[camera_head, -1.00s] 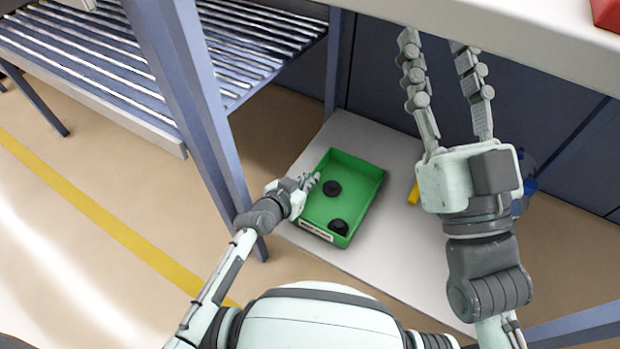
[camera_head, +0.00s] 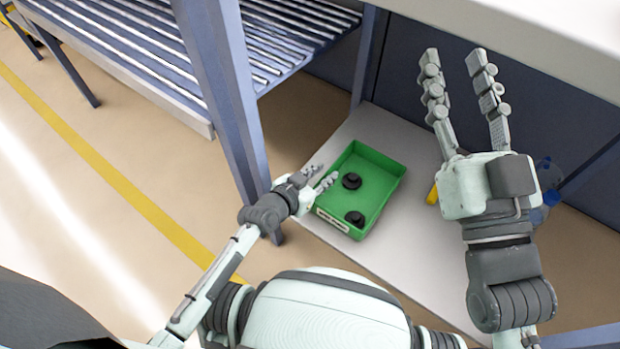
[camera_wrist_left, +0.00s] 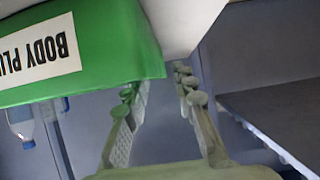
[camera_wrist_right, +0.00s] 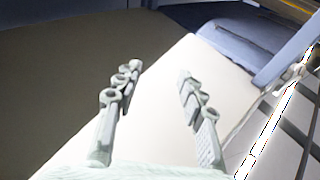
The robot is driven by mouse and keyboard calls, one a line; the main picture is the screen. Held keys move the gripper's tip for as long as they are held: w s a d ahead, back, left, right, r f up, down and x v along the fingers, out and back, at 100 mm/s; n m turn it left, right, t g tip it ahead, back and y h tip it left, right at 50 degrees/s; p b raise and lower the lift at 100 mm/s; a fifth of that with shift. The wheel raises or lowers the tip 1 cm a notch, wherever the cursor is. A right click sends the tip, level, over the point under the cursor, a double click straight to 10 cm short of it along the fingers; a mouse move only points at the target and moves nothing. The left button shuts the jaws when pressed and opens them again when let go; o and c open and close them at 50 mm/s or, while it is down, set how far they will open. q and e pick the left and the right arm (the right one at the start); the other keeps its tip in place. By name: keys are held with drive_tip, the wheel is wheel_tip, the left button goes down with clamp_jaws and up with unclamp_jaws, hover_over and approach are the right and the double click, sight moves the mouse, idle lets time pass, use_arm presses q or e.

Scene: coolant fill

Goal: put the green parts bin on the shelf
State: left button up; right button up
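The green parts bin (camera_head: 378,163) rests upright on a low white shelf board (camera_head: 425,255) under a worktop. It holds two dark round parts, one (camera_head: 351,181) near the middle and one (camera_head: 355,217) near the front, and has a white label on its front. My left gripper (camera_head: 325,174) is open at the bin's left side. In the left wrist view its parted fingers (camera_wrist_left: 160,88) are beside the labelled bin (camera_wrist_left: 110,40), with no wall between them; contact is unclear. My right gripper (camera_head: 455,60) is open and empty, raised to the right of the bin.
A slatted rack (camera_head: 150,50) stands at the left, with a blue-grey post (camera_head: 225,90) close to my left arm. A white worktop (camera_head: 530,30) overhangs the back right. A yellow object (camera_head: 432,195) and a clear blue bottle (camera_head: 547,185) are right of the bin.

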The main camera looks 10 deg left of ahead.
use_arm(q)
drive_tip(key=v, duration=0.3)
drive_tip(key=p+v, duration=0.1)
drive_tip(key=v, duration=0.3)
drive_tip(key=shift+s+r, duration=0.15)
drive_tip(key=shift+r, duration=0.3)
wheel_tip(320, 180, up, 29)
drive_tip(key=s+n+t, duration=0.1)
drive_tip(key=s+t, duration=0.1)
drive_tip(key=t, duration=0.2)
drive_tip(key=shift+s+d+t, duration=0.2)
drive_tip(key=shift+s+t, duration=0.2)
use_arm(e)
wheel_tip(320, 180, down, 8)
drive_tip(key=w+d+g+h, duration=0.1)
drive_tip(key=d+g+h, duration=0.1)
drive_tip(key=g, duration=0.2)
drive_tip(key=shift+w+d, duration=0.3)
drive_tip(key=shift+w, duration=0.1)
